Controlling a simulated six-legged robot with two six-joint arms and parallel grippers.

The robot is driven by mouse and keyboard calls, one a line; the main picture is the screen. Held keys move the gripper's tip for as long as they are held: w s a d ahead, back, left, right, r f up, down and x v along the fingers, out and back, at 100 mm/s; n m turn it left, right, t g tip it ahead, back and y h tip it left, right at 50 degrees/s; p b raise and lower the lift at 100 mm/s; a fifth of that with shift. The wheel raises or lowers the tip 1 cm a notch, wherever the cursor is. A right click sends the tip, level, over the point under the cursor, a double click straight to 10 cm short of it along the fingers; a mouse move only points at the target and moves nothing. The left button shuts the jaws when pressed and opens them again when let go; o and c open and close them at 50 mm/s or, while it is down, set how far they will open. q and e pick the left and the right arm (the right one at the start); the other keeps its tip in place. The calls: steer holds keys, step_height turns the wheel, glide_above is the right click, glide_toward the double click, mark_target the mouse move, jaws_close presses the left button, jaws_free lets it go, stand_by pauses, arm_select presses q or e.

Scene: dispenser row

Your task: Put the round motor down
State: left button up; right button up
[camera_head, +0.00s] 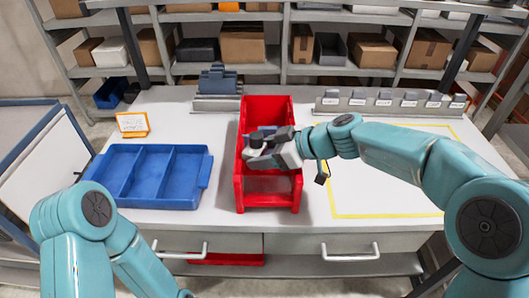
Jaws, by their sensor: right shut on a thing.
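My right gripper (266,146) is over the red bin (269,200) in the middle of the table. It is shut on a small grey thing, the round motor (256,139), which the fingers mostly hide. I cannot tell whether the motor touches the inside of the bin. My left arm comes in at the lower left, and its gripper is out of view.
A blue tray with three compartments (205,186) lies left of the bin, looking empty. An orange-framed card (133,124) stands behind it. A yellow outline (385,215) marks clear table at right. A row of labelled grey dispensers (385,104) stands at the back.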

steer(key=shift+f, duration=0.15)
steer(key=o, duration=1.5)
steer(key=shift+c, duration=0.2)
